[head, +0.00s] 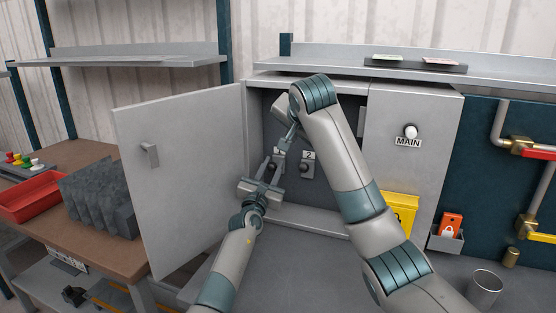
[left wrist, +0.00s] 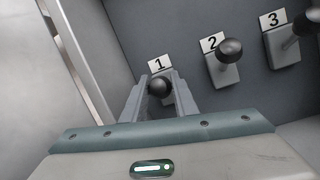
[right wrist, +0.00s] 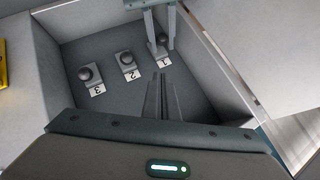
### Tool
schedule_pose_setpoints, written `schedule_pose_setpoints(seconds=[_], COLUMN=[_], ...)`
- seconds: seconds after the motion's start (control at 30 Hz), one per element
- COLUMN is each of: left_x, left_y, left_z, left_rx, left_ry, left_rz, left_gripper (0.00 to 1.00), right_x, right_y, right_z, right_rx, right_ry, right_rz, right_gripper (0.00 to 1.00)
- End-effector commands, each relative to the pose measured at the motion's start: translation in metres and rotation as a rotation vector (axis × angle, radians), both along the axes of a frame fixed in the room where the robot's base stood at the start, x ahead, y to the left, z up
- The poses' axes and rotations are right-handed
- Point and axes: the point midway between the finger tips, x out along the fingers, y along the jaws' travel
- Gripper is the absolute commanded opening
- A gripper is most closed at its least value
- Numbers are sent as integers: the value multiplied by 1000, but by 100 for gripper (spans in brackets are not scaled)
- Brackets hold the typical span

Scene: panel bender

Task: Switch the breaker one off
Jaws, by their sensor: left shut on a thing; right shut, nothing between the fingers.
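Breaker one, a black ball-knob lever on a grey block under a "1" label, is in the left wrist view (left wrist: 159,87) and the right wrist view (right wrist: 163,43). My left gripper (head: 270,166) reaches into the open cabinet and is shut on breaker one's knob, a finger on each side; it also shows in the right wrist view (right wrist: 160,30). My right gripper (right wrist: 165,82) is shut and empty, inside the cabinet close to breaker one and the left gripper, apart from the lever. In the head view it is partly hidden by my arm.
Breaker two (left wrist: 229,52) and breaker three (left wrist: 302,28) stand beside breaker one. The cabinet door (head: 180,175) stands open at the left. The MAIN switch (head: 410,131) is on the closed panel to the right.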

Motion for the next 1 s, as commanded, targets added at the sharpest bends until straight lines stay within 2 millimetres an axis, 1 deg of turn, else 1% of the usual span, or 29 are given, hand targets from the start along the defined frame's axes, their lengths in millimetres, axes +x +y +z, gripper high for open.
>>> schedule_pose_setpoints(seconds=[0.07,0.37,0.57,0.77,1.0], left_x=[0,0,0,0,0], left_y=[0,0,0,0,0], left_z=[-2,-2,-2,-2,-2], left_rx=[2,2,2,2,1], left_ry=[3,3,3,3,3], left_rz=[0,0,0,0,0], left_gripper=[0,0,0,0,0], right_x=[0,0,6,21,49], right_y=[-1,-1,0,3,9], right_z=[-4,-3,-7,-20,-43], right_rx=[-3,-2,-2,-2,-3], right_ry=[6,5,5,6,7], right_rz=[-7,-7,-6,-8,-6], right_gripper=[0,0,0,0,0])
